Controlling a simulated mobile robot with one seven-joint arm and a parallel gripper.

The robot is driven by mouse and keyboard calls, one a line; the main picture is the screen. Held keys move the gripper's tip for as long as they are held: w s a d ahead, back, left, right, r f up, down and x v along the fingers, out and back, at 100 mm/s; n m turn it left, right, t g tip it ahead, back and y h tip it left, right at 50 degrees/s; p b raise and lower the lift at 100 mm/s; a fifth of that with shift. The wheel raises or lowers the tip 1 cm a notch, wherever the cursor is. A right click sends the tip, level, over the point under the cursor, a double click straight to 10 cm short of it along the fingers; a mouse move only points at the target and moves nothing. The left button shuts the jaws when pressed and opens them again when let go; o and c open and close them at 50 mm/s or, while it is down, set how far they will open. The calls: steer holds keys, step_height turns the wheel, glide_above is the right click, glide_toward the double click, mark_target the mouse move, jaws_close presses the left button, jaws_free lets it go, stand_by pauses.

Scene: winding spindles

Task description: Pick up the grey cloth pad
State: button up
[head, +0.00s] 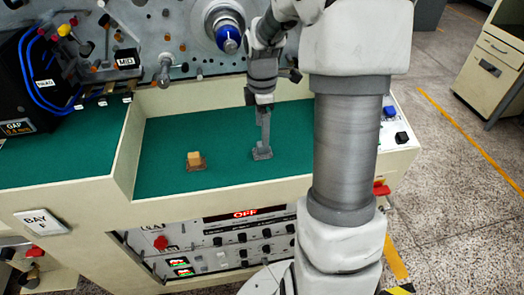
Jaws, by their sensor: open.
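My gripper (264,136) points down over the right part of the green work surface (225,125) in the head view. Its fingers are seen nearly edge-on, so the gap between them is hard to see; it is open. A small flat grey piece (262,154), which looks like the grey cloth pad, lies on the green surface right at the fingertips. The fingers partly cover it, and I cannot tell whether they touch it.
A yellow block on a brownish base (194,160) stands left of my gripper. A raised cream rim (220,196) edges the recessed green surface. Behind it rises a machine panel with a blue knob (228,40). Green surface between block and gripper is clear.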

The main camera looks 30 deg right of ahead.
mark_target(262, 147)
steer(key=shift+s+a+f+b, duration=0.1)
steer(key=shift+s+f+b, duration=0.1)
steer(key=shift+f, duration=1.55)
steer(key=shift+s+a+f+b, duration=0.1)
steer(key=shift+s+f, duration=0.05)
steer(key=shift+f, duration=1.55)
steer(key=shift+d, duration=0.1)
jaws_close()
steer(key=shift+r, duration=0.15)
step_height(262, 147, up, 4)
steer(key=shift+d+r+p, duration=0.1)
steer(key=shift+r+p, duration=0.1)
steer(key=shift+p, duration=0.1)
steer(key=s+d+r, duration=0.6)
steer(key=s+d, duration=0.1)
steer(key=d, duration=0.2)
steer(key=shift+r, duration=0.2)
steer(key=shift+s, duration=0.1)
